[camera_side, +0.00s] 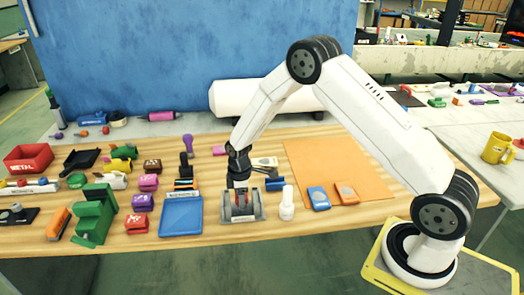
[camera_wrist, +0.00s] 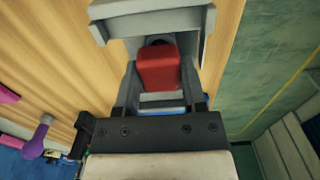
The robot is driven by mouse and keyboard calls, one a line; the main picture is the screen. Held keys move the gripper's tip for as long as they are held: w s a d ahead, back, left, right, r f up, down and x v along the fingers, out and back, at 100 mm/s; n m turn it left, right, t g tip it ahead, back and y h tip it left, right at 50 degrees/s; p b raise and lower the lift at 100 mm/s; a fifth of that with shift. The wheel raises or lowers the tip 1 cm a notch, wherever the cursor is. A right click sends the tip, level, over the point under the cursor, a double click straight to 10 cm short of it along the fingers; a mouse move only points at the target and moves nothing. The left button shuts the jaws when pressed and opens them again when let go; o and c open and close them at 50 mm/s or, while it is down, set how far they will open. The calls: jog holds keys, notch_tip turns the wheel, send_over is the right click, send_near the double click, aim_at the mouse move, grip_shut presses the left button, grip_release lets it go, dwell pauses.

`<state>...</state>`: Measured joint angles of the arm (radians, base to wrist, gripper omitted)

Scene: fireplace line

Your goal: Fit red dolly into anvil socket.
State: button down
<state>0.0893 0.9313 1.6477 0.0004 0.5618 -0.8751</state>
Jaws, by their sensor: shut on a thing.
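The red dolly (camera_wrist: 158,68) is a small block between the fingers of my gripper (camera_wrist: 159,80) in the wrist view. My gripper is shut on it. The grey anvil (camera_wrist: 150,22) lies just beyond the dolly, with a dark opening partly hidden behind the red block. In the side view my gripper (camera_side: 240,190) points down into the grey anvil (camera_side: 256,210) near the table's front edge. Only a little red shows there between the fingers. I cannot tell how far the dolly is inside the socket.
A blue tray (camera_side: 181,216) stands just left of the anvil, and a white bottle-like piece (camera_side: 287,204) stands close to its right. A green block-shaped tool (camera_side: 95,215) and several coloured parts fill the left side. The orange mat (camera_side: 340,165) has free room.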

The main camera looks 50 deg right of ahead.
jog(key=shift+f, duration=0.65)
jog(key=shift+c, duration=0.4)
grip_release()
jog(key=shift+r, duration=2.5)
jog(key=shift+r, duration=0.1)
notch_tip(320, 180, up, 8)
jog(key=shift+s, duration=0.1)
